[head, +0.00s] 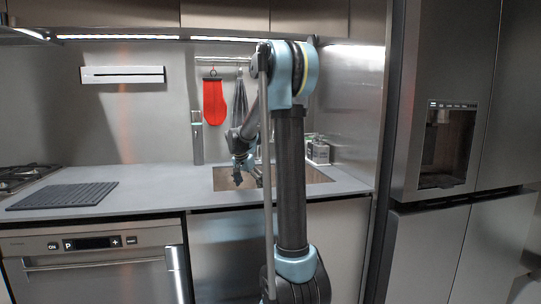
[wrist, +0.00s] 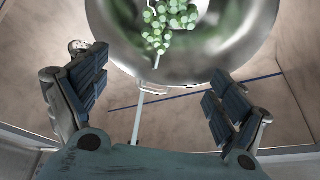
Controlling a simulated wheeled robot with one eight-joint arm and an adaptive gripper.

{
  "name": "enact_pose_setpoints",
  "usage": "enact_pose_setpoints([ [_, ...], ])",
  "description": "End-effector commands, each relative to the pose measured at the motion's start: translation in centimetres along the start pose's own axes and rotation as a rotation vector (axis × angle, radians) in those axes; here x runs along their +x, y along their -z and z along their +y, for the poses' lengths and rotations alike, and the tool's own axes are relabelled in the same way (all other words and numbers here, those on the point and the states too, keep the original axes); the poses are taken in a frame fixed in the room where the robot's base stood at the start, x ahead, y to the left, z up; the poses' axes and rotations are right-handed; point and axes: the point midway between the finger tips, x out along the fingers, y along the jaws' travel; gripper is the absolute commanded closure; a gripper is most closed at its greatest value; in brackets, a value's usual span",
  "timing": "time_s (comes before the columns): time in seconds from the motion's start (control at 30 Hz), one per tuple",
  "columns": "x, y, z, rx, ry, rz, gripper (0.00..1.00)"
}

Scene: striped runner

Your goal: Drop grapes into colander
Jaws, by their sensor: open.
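In the wrist view, a bunch of green grapes (wrist: 170,24) lies inside the outline of the shiny metal colander (wrist: 255,42), near the top edge of the picture. Its stem points toward my gripper, and green reflections show in the bowl. My gripper (wrist: 157,70) is open and empty, its two fingers apart on either side below the bowl. In the head view my gripper (head: 240,175) hangs over the sink (head: 310,174). The colander and grapes cannot be made out there.
A dark ridged mat (head: 65,196) lies on the counter (head: 150,186) at left, beside the hob (head: 22,175). A tall grey cylinder (head: 197,145) stands behind the sink. A red mitt (head: 214,102) hangs on the wall. The fridge (head: 430,110) is at right.

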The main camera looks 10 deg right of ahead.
Motion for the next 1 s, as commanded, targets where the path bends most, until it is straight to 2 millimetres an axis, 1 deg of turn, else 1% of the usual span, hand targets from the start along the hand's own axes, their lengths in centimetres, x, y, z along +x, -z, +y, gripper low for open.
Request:
enact_pose_setpoints([
  [0.17,-2.1,0.0,0.0,-0.001,0.0,0.0,0.1],
  [0.4,-6.7,0.1,0.0,-0.001,-0.001,0.0,0.1],
  [0.6,-9.8,0.1,0.0,0.0,-0.001,-0.001,0.1],
  [0.8,-11.3,0.1,0.1,0.001,-0.002,-0.001,0.1],
  [1.0,-11.6,0.1,0.1,0.001,-0.002,-0.001,0.1],
])
